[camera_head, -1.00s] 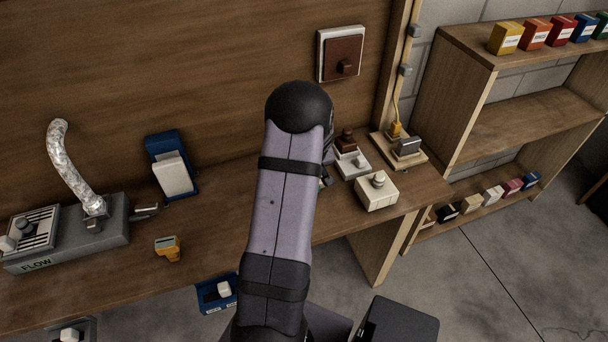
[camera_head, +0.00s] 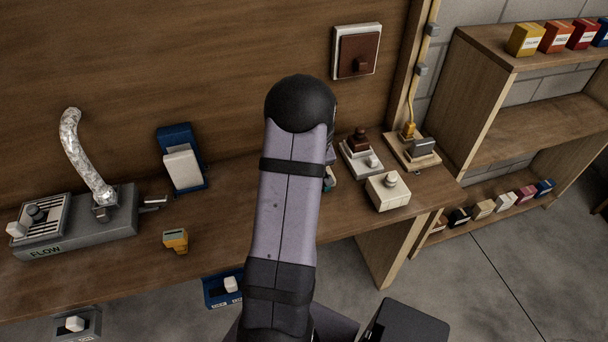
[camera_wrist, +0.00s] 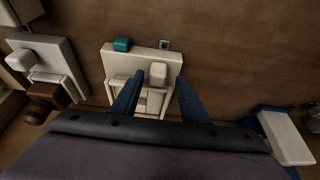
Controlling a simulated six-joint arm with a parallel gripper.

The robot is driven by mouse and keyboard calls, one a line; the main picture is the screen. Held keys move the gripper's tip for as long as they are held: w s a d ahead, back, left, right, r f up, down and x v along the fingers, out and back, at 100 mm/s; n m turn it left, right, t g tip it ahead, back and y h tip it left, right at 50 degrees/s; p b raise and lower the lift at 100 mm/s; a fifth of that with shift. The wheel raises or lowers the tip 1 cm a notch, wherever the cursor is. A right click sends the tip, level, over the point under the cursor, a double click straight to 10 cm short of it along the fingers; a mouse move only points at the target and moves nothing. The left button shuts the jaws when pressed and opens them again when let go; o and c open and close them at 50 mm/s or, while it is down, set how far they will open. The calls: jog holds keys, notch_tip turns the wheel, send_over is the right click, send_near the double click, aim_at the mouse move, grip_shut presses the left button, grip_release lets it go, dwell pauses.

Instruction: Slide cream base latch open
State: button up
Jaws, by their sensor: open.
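In the wrist view, a cream base (camera_wrist: 117,58) lies on the wooden worktop. A pale raised knob (camera_wrist: 158,73) stands on it, and a teal block (camera_wrist: 122,44) sits at its far left edge. My gripper (camera_wrist: 161,75) is open, with its two dark blue fingers apart. In the picture the knob appears between the fingertips; I cannot tell whether either finger touches it. The near part of the cream base is partly covered by the fingers and the gripper body. In the head view, my arm hides the gripper and nearly all of the cream base.
A white base with a brown block (camera_head: 358,139) and a cream box (camera_head: 388,191) stand right of my arm. A blue unit with a white panel (camera_head: 183,165), a yellow device (camera_head: 175,240) and the grey FLOW unit (camera_head: 75,238) are left. Worktop between the yellow device and my arm is clear.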

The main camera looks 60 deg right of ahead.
jog(key=b+v, duration=0.1)
jog(key=v, duration=0.6)
dwell(0.5)
